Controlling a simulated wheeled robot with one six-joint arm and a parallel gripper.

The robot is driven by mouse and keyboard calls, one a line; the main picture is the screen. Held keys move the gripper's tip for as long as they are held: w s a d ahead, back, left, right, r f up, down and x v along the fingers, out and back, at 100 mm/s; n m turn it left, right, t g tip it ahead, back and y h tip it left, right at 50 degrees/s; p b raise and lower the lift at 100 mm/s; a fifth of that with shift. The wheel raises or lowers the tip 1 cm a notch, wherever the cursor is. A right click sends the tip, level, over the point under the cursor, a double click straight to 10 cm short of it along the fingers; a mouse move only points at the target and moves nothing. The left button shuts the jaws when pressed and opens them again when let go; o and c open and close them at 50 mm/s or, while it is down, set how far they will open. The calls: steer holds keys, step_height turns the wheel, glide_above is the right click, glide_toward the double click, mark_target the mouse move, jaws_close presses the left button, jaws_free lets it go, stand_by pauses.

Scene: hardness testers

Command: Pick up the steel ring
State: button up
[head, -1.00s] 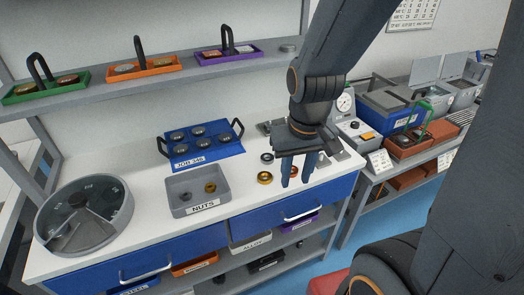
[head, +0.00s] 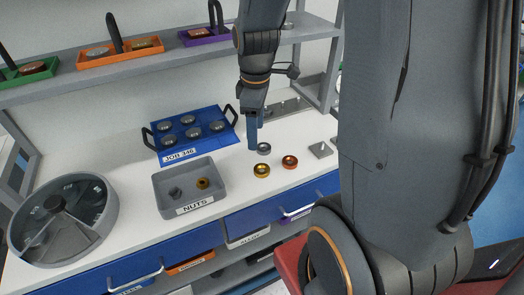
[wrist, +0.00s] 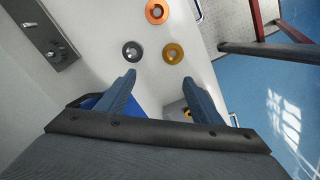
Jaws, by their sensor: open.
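The steel ring (head: 264,149) is a small grey ring lying flat on the white bench top. It also shows in the wrist view (wrist: 132,51), just beyond the tip of the left finger. My gripper (head: 253,146) points down beside the steel ring, at its left in the head view. The two blue-grey fingers (wrist: 159,76) are apart with nothing between their tips. The steel ring is outside the gap; the exact fingertip height above the bench is hard to tell.
A brass ring (head: 262,170) and a copper ring (head: 290,161) lie close to the steel one. A grey NUTS bin (head: 165,200), blue JOB 346 tray (head: 187,146) and round sectioned dish (head: 20,240) stand to the left. A shelf (head: 150,72) runs behind.

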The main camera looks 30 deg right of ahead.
mark_target(264, 143)
steer(key=w+d+f+n, duration=0.1)
steer(key=w+f+n, duration=0.1)
steer(key=n, duration=0.1)
steer(key=w+d+f+n, duration=0.2)
steer(key=w+d+f+n+b, duration=0.1)
steer(key=d+n, duration=0.1)
steer(key=n, duration=0.1)
steer(key=shift+w+d+f+n+g, duration=0.2)
steer(key=shift+w+f+n+g, duration=0.1)
steer(key=shift+w+f, duration=0.1)
steer(key=f, duration=0.1)
steer(key=f+p, duration=0.1)
steer(key=f, duration=0.2)
steer(key=shift+s+a+f, duration=0.15)
steer(key=shift+s+f, duration=0.1)
steer(key=shift+s, duration=0.1)
steer(key=shift+f, duration=0.5)
steer(key=c, duration=1.3)
